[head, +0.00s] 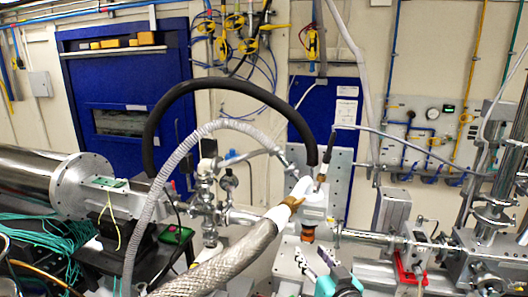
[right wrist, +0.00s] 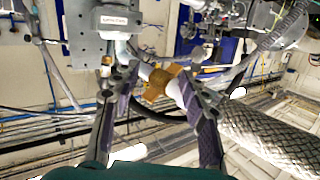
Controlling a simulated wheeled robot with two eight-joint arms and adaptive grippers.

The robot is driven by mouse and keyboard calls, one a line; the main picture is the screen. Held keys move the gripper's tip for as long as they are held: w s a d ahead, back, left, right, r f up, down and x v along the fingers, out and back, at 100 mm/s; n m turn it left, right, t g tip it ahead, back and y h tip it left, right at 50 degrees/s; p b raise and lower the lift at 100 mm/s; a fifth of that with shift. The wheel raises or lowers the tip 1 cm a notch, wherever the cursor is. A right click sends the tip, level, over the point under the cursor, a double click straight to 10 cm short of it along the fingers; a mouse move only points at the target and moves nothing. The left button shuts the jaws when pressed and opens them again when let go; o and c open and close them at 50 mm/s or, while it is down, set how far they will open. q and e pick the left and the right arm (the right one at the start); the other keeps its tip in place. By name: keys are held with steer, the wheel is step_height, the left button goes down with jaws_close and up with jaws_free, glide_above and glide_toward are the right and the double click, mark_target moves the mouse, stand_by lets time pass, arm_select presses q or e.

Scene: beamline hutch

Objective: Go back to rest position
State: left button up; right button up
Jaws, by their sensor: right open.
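My right gripper (head: 315,260) shows at the bottom of the head view, right of centre, with its teal body cut off by the lower edge. Its two dark fingers point up and away and stand apart. In the right wrist view the fingers of the right gripper (right wrist: 155,80) are also apart, with nothing clamped between them. Beyond the gap, a white pipe with a brass-coloured fitting (right wrist: 162,84) shows; I cannot tell how far off it is. My left gripper is in neither view.
A braided metal hose (head: 222,262) runs up from the bottom to a white fitting, left of my right gripper. A black hose (head: 160,115) arches above. A steel beam pipe (head: 372,238) and a red clamp (head: 408,272) lie to the right.

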steer(key=s+a+f+g+b, duration=0.1)
steer(key=s+f+g+b, duration=0.15)
steer(key=f, duration=0.45)
steer(key=s+a+f+g+b, duration=0.1)
steer(key=s+f+b, duration=0.2)
steer(key=f, duration=0.3)
arm_select(q)
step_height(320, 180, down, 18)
steer(key=b, duration=1)
steer(key=shift+b, duration=0.3)
arm_select(e)
steer(key=s+d+f+g+h, duration=0.1)
steer(key=s+d+f, duration=0.1)
steer(key=s+f, duration=0.2)
steer(key=s+d+f+m+g+h, duration=0.1)
steer(key=s+d+f+g, duration=0.1)
steer(key=f, duration=0.9)
steer(key=s+d+f+g+h, duration=0.2)
steer(key=s+d+f, duration=0.2)
steer(key=s+f, duration=0.3)
steer(key=shift+f, duration=0.2)
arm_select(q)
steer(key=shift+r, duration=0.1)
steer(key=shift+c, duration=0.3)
arm_select(e)
steer(key=shift+w+r+g, duration=0.1)
steer(key=shift+g, duration=0.15)
steer(key=shift+c, duration=0.2)
